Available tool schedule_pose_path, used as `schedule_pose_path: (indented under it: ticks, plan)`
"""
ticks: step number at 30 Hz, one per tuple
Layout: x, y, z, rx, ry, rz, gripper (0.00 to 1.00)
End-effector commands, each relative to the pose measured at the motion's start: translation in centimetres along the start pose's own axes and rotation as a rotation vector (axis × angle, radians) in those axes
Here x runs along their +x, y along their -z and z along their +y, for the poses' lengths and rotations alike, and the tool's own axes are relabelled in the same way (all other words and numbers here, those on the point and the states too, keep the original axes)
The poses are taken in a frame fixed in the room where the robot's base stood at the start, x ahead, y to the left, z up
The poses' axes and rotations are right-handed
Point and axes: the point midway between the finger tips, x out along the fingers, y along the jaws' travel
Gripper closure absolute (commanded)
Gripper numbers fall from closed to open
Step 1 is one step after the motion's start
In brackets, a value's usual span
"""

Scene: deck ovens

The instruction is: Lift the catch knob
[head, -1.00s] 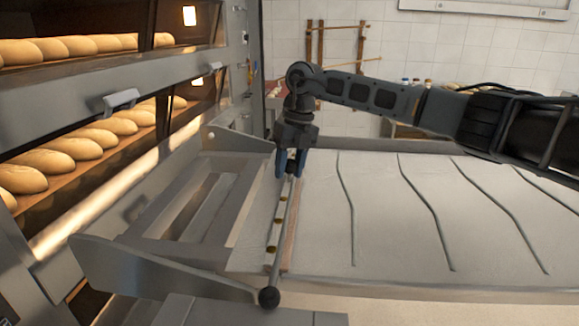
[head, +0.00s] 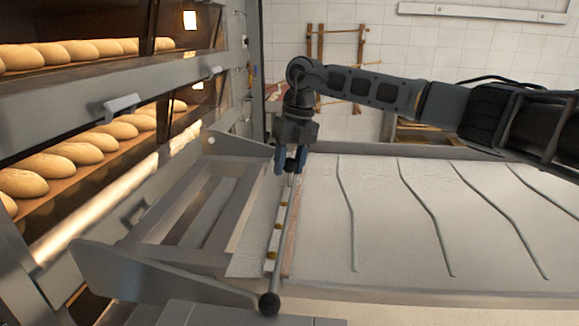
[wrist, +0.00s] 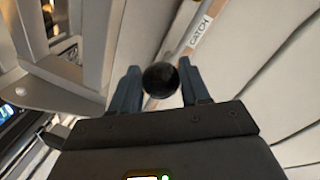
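The catch knob is a black ball that sits between the two fingers of my gripper (wrist: 160,88) in the wrist view. The knob (wrist: 161,80) fills the gap between the fingers, one on each side, and the gripper looks shut on it. In the head view my gripper (head: 291,160) points down over the far end of a slim rod (head: 281,232), and the knob there is a small dark spot partly hidden by the fingers. A strip labelled CATCH (wrist: 200,32) runs beside the knob in the wrist view.
A second black ball (head: 269,304) stands at the rod's near end. The pale loader cloth (head: 375,215) with several dark creases spreads to the right. A grey frame (head: 150,265) and the deck oven with loaves (head: 75,148) are at the left.

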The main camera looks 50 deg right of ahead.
Motion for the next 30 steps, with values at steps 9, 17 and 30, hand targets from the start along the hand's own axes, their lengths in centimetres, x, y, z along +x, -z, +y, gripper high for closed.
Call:
schedule_pose_path:
  ticks: [9,17,30]
  plan:
    - [0.1,0.1,0.0,0.000,0.001,0.003,0.35]
    - [-0.9,0.0,-0.1,0.000,0.002,0.001,0.35]
    - [-7.1,0.0,0.0,0.000,0.001,0.001,0.35]
